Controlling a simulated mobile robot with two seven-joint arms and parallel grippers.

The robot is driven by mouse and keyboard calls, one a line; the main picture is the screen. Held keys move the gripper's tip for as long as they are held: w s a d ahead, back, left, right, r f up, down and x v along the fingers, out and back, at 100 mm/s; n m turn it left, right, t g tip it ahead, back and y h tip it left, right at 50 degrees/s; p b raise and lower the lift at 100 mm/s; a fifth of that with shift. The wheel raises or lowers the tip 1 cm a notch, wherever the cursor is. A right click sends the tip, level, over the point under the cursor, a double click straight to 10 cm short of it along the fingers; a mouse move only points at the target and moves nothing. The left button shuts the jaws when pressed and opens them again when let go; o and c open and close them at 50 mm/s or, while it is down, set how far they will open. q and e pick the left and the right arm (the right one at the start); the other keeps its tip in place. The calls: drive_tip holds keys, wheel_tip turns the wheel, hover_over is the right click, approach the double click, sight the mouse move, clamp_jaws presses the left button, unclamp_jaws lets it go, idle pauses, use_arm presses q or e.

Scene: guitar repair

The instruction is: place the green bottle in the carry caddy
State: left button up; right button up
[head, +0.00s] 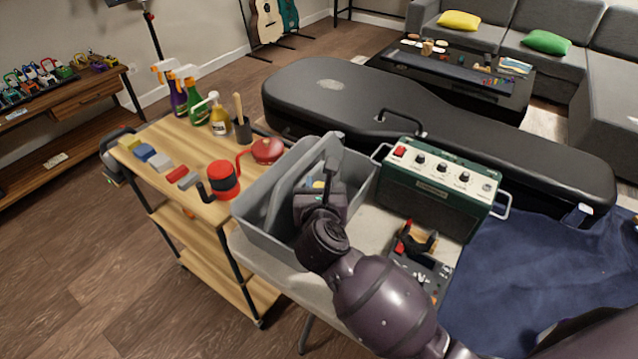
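The green bottle (198,113) is a spray bottle. It stands upright at the back of the wooden cart's top, between a purple spray bottle and a yellow pump bottle. The carry caddy (268,238) is a grey open box with a tall central handle, on the light table to the right of the cart. My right gripper (325,185) is over the caddy's right part, beside its handle, and hides much of the inside. Its fingertips are too hidden to tell whether they are open or shut. Small blue and yellow bits show behind it. My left gripper is not in view.
The wooden cart (150,185) also carries a purple bottle (177,98), a yellow bottle (219,120), a dark cup (243,130), coloured blocks and red items near the caddy. A green amplifier (436,190) and a black guitar case (330,105) stand right of and behind the caddy.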

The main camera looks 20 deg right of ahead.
drive_tip(key=shift+o, duration=0.8)
drive_tip(key=shift+r, duration=0.3)
drive_tip(key=r+p+v, duration=0.1)
drive_tip(key=v, duration=1.1)
drive_tip(key=shift+s+f, duration=0.1)
